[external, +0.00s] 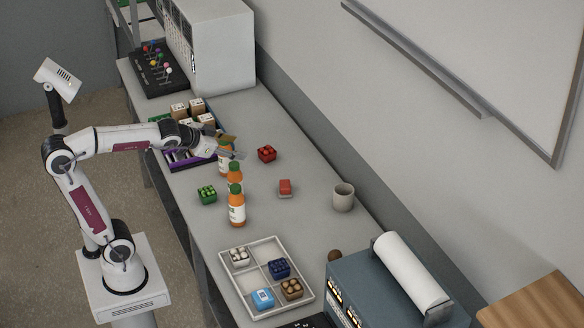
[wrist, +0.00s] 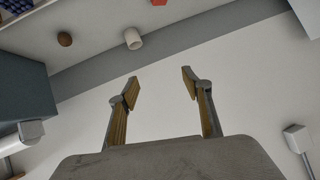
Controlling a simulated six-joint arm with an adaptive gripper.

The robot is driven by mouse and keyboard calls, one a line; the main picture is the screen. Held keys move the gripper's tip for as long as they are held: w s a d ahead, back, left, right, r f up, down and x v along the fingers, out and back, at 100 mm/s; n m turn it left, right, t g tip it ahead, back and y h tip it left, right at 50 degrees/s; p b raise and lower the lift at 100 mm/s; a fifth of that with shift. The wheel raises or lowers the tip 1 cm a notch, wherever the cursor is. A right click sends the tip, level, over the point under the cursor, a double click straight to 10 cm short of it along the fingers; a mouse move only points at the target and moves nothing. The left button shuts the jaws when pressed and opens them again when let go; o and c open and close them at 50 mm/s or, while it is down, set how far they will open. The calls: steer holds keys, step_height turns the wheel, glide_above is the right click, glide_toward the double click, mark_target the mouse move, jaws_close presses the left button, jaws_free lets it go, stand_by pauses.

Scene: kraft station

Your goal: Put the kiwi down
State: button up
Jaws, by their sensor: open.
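A small brown rounded thing, likely the kiwi (external: 334,256), rests on the grey table beside the blue-grey machine. It also shows at the upper left of the wrist view (wrist: 65,39), well away from my fingers. My gripper (external: 236,152) is over the table by the orange bottles, far from the kiwi. In the wrist view my gripper (wrist: 160,84) has its two fingers spread, with nothing between them.
A divided white tray (external: 262,240) holds several small boxes. The blue-grey machine (external: 385,285) bounds the front right.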

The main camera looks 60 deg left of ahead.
steer(key=s+d+f+g+h, duration=0.1)
steer(key=s+d+f, duration=0.1)
steer(key=s+f, duration=0.2)
steer(key=s+d+f+g, duration=0.2)
steer(key=s+f, duration=0.3)
steer(key=s, duration=0.6)
steer(key=s+d+f+g+h, duration=0.1)
steer(key=s+d+f+g, duration=0.1)
steer(key=s+f, duration=0.3)
steer(key=shift+s+h, duration=0.3)
steer(key=shift+s, duration=0.95)
